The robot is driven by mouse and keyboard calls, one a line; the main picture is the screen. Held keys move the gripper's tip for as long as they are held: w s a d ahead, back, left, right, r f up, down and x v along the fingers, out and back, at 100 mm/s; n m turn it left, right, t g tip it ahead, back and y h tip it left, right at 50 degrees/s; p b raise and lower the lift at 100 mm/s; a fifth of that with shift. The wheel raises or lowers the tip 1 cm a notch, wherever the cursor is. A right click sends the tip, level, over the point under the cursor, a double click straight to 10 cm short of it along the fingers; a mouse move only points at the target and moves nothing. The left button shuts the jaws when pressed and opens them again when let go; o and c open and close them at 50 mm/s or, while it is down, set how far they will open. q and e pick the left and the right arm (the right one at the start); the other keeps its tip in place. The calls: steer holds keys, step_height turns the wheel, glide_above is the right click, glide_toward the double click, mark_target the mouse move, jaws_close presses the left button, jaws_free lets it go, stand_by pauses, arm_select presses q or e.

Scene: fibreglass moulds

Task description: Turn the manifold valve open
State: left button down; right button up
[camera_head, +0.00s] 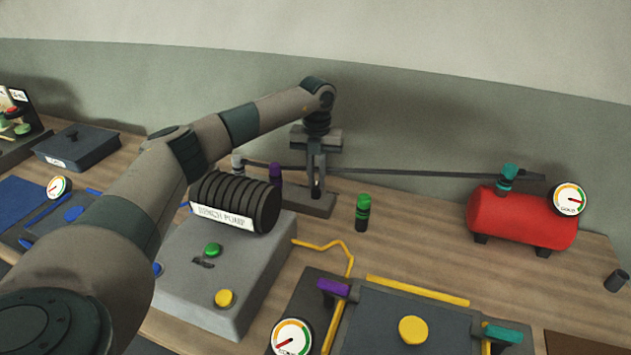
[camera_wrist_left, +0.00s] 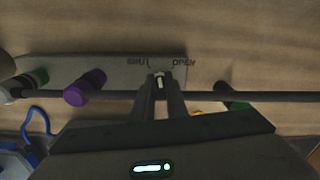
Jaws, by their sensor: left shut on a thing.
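The manifold (camera_head: 305,204) is a grey block at the back of the bench, with a long dark pipe (camera_head: 420,173) running off to the right. It also shows in the left wrist view (camera_wrist_left: 115,72), with SHUT lettered at left and OPEN at right. My left gripper (camera_head: 316,188) points down over it, its fingers shut on the valve handle. In the left wrist view, the handle's pale end (camera_wrist_left: 159,82) shows between the fingertips, roughly between the two words. Most of the handle is hidden by the fingers. My right gripper is in neither view.
The bench pump (camera_head: 235,203) sits in front, under my left arm. A red tank (camera_head: 520,218) with a gauge (camera_head: 569,199) stands at right.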

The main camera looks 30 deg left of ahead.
arm_select(q)
steer(key=m, duration=0.2)
steer(key=m+b, duration=0.1)
steer(key=m, duration=0.2)
steer(key=m+b, duration=0.1)
steer(key=m, duration=0.2)
steer(key=shift+d+f, duration=0.1)
steer(key=shift+d, duration=0.3)
steer(key=shift+s+d+m+b, duration=0.1)
steer(key=shift+m+b, duration=0.45)
steer(key=shift+m, duration=0.95)
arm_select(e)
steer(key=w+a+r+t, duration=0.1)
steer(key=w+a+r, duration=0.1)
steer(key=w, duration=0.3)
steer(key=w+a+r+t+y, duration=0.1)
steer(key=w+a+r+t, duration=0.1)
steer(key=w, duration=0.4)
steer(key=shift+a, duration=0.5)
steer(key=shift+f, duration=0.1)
arm_select(q)
steer(key=c, duration=1.9)
jaws_free()
steer(key=shift+o, duration=0.7)
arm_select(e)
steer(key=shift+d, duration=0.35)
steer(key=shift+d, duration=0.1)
arm_select(q)
steer(key=shift+r, duration=0.2)
